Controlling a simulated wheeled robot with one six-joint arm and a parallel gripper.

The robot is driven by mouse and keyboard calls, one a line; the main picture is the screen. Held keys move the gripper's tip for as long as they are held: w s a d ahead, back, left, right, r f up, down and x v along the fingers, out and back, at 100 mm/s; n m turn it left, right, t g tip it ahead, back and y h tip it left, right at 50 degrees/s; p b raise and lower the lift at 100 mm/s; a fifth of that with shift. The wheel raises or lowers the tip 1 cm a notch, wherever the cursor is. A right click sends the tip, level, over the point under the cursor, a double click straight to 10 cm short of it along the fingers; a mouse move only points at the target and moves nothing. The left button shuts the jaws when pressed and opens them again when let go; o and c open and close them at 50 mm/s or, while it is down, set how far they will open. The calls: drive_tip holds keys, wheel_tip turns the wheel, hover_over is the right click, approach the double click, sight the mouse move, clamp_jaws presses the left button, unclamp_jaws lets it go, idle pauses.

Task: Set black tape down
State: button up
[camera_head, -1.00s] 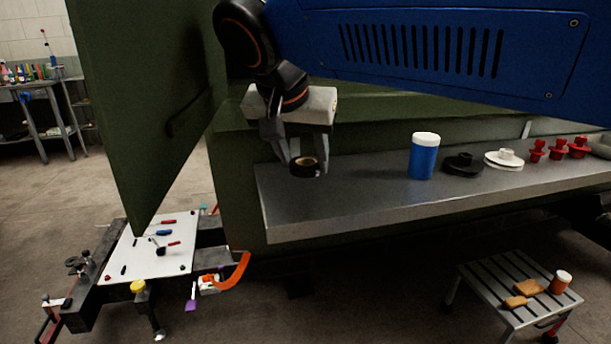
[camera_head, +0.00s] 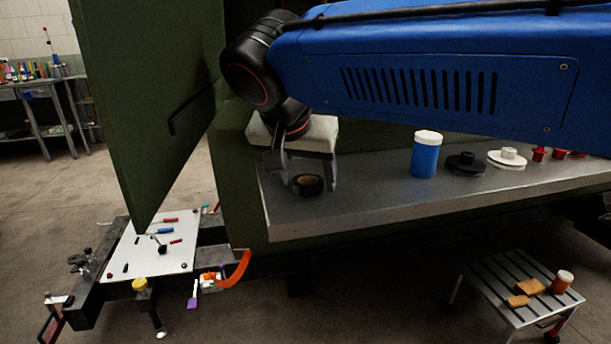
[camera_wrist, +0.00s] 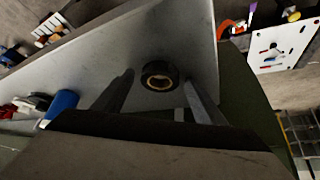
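The black tape (camera_head: 308,189) is a short black roll with a tan core. It lies flat on the grey metal shelf (camera_head: 370,200), near its left end. The wrist view also shows the tape (camera_wrist: 160,71) on the bare shelf surface (camera_wrist: 110,55). My gripper (camera_head: 306,177) is just above the shelf with one finger on each side of the tape. In the wrist view, the fingers of my gripper (camera_wrist: 160,84) are spread wider than the roll, with a visible gap on both sides.
To the right on the shelf stand a blue jar with a white lid (camera_head: 425,155), a black flanged part (camera_head: 465,164), a white one (camera_head: 507,160) and red parts (camera_head: 540,153). A green panel (camera_head: 150,100) hangs at the left. A step stool (camera_head: 520,290) stands below.

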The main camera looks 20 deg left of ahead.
drive_tip(key=shift+r, duration=0.1)
drive_tip(key=v, duration=1.2)
